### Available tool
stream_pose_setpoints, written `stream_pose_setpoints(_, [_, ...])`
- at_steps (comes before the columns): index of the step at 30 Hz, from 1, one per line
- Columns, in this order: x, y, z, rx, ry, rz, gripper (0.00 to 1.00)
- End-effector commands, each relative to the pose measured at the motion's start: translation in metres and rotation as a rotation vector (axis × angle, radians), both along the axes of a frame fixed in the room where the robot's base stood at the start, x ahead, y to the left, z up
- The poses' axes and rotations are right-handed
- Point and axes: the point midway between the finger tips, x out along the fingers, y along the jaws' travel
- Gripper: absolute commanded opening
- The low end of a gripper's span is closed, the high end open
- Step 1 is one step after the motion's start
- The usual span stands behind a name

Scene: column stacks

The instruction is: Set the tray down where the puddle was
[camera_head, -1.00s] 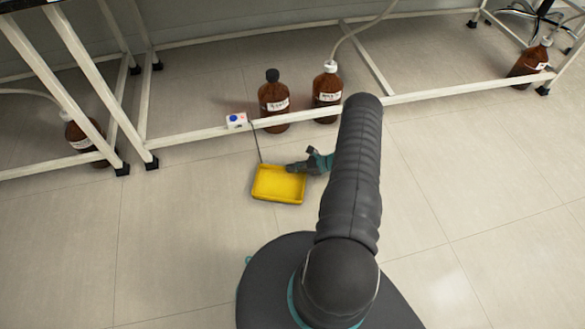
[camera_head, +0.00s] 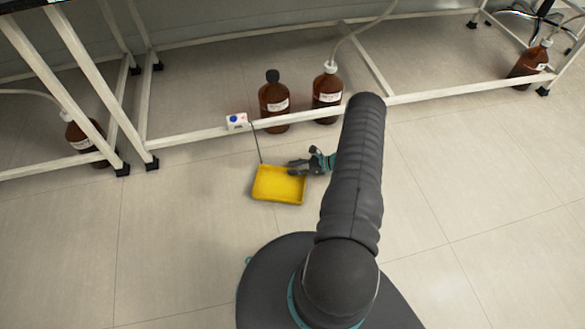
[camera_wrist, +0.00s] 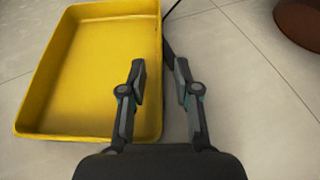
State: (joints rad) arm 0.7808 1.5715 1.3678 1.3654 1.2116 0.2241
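The yellow rectangular tray (camera_head: 279,186) lies on the floor in front of the bench frame in the head view, empty. It fills the left of the wrist view (camera_wrist: 95,70). My gripper (camera_head: 294,166) is at the tray's back right. In the wrist view my gripper (camera_wrist: 160,64) has its fingers apart, the left one over the tray's inside and the right one over the floor, with the tray's wall between them. Nothing is clamped. No puddle shows on the floor in view.
A dark cable (camera_head: 256,145) runs from a small white box (camera_head: 237,121) on the bench rail to the tray. Brown bottles (camera_head: 274,101) (camera_head: 327,95) stand behind the rail. Another bottle (camera_head: 86,140) stands at left. Floor left of the tray is clear.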

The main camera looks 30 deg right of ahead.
Motion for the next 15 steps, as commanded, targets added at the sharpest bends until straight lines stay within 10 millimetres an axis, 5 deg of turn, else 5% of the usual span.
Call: stream_pose_setpoints(15, [-0.053, -0.071, 0.036, 0.0, 0.0, -0.001, 0.31])
